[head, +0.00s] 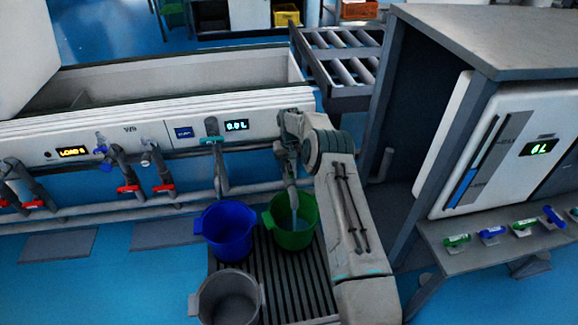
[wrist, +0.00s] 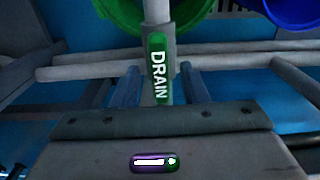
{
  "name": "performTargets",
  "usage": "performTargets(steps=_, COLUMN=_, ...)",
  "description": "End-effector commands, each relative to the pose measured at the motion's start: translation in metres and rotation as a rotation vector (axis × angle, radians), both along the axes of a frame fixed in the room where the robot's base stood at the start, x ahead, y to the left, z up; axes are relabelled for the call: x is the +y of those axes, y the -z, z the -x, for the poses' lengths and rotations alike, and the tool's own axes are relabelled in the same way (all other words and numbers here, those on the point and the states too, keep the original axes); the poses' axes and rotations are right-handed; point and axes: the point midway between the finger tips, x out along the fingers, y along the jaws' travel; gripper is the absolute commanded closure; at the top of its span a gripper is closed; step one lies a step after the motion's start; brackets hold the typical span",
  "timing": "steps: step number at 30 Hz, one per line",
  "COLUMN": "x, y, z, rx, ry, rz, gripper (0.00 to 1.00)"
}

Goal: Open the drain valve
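The drain valve handle, a green bar lettered DRAIN (wrist: 159,68), is in the middle of the wrist view, on a grey pipe fitting. My gripper (wrist: 160,80) has one dark finger on each side of it. Gaps show between the handle and both fingers, so the gripper is open around it and not clamped. In the head view my gripper (head: 291,175) is above the green bucket (head: 291,221), and my arm hides the handle there. A pale pipe or stream reaches down into the green bucket; I cannot tell which.
A blue bucket (head: 228,230) and a grey bucket (head: 229,298) stand beside the green one on a slatted grate (head: 291,285). Red-handled valves (head: 129,189) line the panel at left. A teal-handled pipe (head: 213,140) hangs above the blue bucket. A cabinet (head: 500,140) stands at right.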

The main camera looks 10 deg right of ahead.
Motion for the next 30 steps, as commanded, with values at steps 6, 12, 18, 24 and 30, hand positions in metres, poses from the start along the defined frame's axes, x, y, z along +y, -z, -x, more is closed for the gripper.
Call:
performTargets(steps=6, x=0.001, y=-0.041, z=-0.001, rx=-0.003, ry=0.000, rz=0.000, gripper=0.60)
performTargets(steps=12, x=0.000, y=-0.089, z=-0.001, rx=-0.004, ry=-0.001, rz=0.001, gripper=0.60)
performTargets(steps=18, x=0.000, y=-0.122, z=-0.001, rx=-0.002, ry=-0.001, rz=0.001, gripper=0.60)
performTargets(steps=24, x=0.001, y=-0.134, z=0.000, rx=-0.001, ry=-0.002, rz=0.000, gripper=0.60)
performTargets(steps=30, x=0.001, y=-0.135, z=0.000, rx=-0.001, ry=-0.001, rz=0.000, gripper=0.60)
